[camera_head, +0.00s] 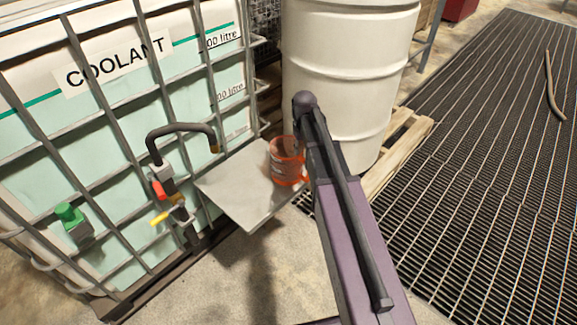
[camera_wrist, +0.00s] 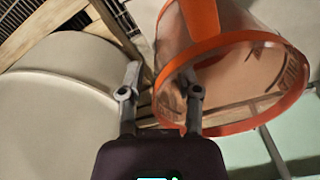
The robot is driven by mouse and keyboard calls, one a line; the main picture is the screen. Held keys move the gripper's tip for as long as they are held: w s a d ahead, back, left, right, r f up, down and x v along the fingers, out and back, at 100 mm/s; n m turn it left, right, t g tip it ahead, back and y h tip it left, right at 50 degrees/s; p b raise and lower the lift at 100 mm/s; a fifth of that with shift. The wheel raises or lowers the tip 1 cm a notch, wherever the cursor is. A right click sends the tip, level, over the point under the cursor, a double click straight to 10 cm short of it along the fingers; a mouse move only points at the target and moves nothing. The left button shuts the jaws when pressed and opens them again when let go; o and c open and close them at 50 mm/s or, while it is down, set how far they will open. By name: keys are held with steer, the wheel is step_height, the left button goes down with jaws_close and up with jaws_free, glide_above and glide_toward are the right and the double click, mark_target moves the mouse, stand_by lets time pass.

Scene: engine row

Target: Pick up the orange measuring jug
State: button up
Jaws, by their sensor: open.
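The orange measuring jug (camera_head: 287,163) stands on a grey shelf plate (camera_head: 238,190) in front of the coolant tank; my arm covers part of its right side in the head view. In the wrist view the jug (camera_wrist: 240,72) shows large at the upper right, clear-walled with an orange rim and an orange strip. My gripper (camera_wrist: 162,90) is open. Its right finger overlaps the jug's opening and its left finger is outside the rim, so the near rim lies between them in the picture. I cannot tell if the right finger is inside the jug. The head view hides my fingers.
The caged coolant tank (camera_head: 110,110) with a hose and valve (camera_head: 165,185) stands left of the shelf. A white drum (camera_head: 345,80) on a wooden pallet (camera_head: 405,145) is close behind and right of the jug.

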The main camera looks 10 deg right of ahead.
mark_target(302, 144)
jaws_close()
steer(key=shift+r, duration=0.15)
step_height(302, 144, up, 3)
steer(key=p, duration=0.3)
steer(key=shift+r+p, duration=0.2)
steer(key=shift+p, duration=0.1)
steer(key=s+d+r+p, duration=0.1)
steer(key=s, duration=1.5)
steer(key=shift+r, duration=0.15)
